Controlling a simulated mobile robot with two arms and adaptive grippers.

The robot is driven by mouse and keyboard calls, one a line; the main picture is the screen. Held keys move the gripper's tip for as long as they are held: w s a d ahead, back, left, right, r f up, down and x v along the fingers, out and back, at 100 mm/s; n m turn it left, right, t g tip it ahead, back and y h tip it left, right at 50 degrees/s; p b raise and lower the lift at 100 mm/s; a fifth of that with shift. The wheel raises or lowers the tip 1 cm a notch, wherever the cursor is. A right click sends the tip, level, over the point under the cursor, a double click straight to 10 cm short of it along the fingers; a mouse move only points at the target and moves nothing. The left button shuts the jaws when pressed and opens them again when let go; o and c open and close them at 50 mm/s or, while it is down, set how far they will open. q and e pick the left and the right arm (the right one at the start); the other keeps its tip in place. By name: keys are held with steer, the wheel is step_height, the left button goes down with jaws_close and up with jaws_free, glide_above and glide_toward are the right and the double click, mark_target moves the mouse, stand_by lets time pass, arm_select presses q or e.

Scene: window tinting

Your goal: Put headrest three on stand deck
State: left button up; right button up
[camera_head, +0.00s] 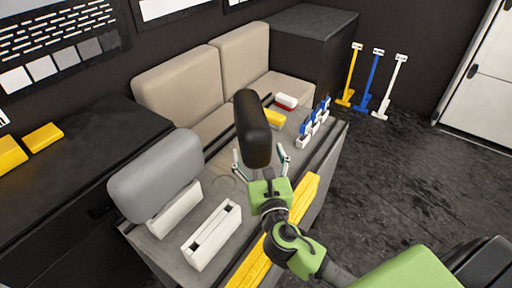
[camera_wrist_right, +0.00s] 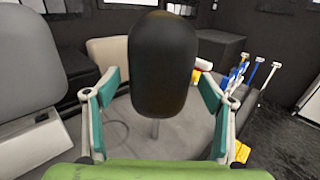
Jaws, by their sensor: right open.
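A black headrest (camera_head: 252,128) stands upright over the grey deck (camera_head: 235,190). It also fills the middle of the right wrist view (camera_wrist_right: 163,65), where a thin post shows below it. My right gripper (camera_head: 261,158) is open and empty, with its fingertips to either side of the headrest's lower part. In the right wrist view the open fingers (camera_wrist_right: 160,90) flank the headrest; I cannot tell how far beyond them it is. A grey headrest (camera_head: 156,172) sits on a white block (camera_head: 174,209) at the left. My left gripper is not in view.
An empty white slotted block (camera_head: 212,235) stands at the deck's front left. Blue-and-white tools (camera_head: 314,122), a yellow block (camera_head: 274,117) and a red-and-white block (camera_head: 286,101) are farther back. A yellow bar (camera_head: 250,262) runs along the front edge. Beige seats (camera_head: 180,85) stand behind.

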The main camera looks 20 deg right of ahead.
steer(key=b+v, duration=0.1)
steer(key=v, duration=0.6)
steer(key=shift+f, duration=0.1)
steer(key=shift+s+a, duration=0.15)
steer(key=shift+s, duration=0.45)
stand_by(0.5)
